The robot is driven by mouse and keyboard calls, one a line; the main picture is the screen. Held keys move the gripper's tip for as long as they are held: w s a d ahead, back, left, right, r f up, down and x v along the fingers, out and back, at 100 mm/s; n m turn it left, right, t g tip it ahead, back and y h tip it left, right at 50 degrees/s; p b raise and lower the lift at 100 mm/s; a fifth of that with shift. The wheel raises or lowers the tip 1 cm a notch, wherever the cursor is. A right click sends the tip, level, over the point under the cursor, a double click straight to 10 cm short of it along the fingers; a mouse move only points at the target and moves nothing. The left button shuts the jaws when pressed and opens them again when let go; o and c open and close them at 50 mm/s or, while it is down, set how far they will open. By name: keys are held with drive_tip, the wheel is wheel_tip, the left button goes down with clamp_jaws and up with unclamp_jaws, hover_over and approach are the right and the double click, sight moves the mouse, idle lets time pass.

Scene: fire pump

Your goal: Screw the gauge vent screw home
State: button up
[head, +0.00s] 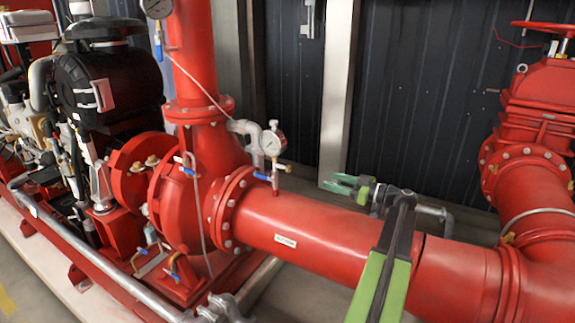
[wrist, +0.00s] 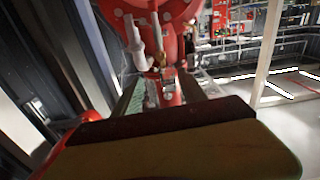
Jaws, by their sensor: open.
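A round white-faced pressure gauge (head: 272,143) stands above the red suction pipe near the pump flange. A small brass piece (head: 287,168) sticks out to the right below its dial, where the vent screw appears to be; the screw itself is too small to make out. My gripper (head: 331,182) is open and empty, over the pipe to the right of the brass piece and apart from it, with its green fingers pointing left. In the wrist view, a small brass-coloured fitting (wrist: 159,60) shows ahead between the fingers, blurred.
A blue-handled valve (head: 262,176) sits at the gauge's base. The thick red pipe (head: 320,232) runs below my gripper. Dark wall panels (head: 415,110) rise behind. The space between my gripper and the gauge looks clear.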

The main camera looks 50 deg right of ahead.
sight(290, 170)
drive_tip(key=x, duration=1.7)
drive_tip(key=shift+w+a, duration=0.1)
drive_tip(key=shift+w, duration=0.15)
